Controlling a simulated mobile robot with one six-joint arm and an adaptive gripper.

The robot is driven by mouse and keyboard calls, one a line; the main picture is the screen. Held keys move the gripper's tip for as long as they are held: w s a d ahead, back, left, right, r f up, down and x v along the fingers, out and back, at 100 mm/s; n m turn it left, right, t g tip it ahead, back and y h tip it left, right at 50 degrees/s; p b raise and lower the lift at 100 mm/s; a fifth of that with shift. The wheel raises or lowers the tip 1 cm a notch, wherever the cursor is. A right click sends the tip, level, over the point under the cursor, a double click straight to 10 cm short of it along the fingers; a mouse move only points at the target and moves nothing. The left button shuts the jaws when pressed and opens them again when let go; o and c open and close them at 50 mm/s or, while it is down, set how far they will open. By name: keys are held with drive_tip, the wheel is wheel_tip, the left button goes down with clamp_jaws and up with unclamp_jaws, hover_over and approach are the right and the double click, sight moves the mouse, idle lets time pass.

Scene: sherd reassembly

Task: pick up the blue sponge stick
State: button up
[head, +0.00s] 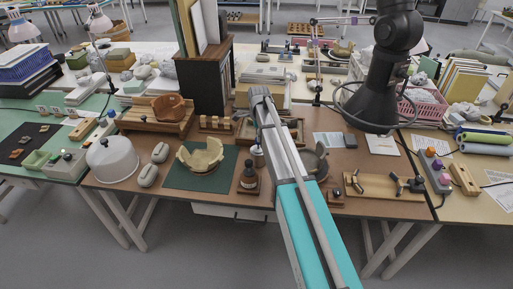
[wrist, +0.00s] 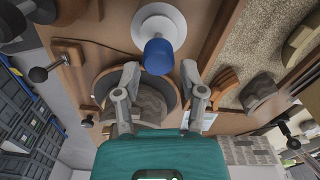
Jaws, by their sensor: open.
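The blue sponge stick (wrist: 158,56) shows in the wrist view as a rounded blue head over a white round base (wrist: 158,25). My gripper (wrist: 164,80) is open, with its two grey fingers apart. The blue head appears in the gap between the fingertips and a little beyond them; nothing is seen held. I cannot tell the distance to it or whether a finger touches it. A stick below the blue head is not visible. In the head view my own arm covers the middle of the table, and I cannot make out the fingers there.
A grey-brown vessel (wrist: 151,104) lies behind the fingers in the wrist view. Orange sherds (wrist: 227,84) and a sand tray (wrist: 270,48) are at right.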

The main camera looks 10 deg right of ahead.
sight(258, 149)
drive_tip(key=shift+f, duration=0.15)
drive_tip(key=shift+f+b, duration=2.45)
drive_tip(key=shift+b, duration=0.2)
drive_tip(key=c, duration=0.5)
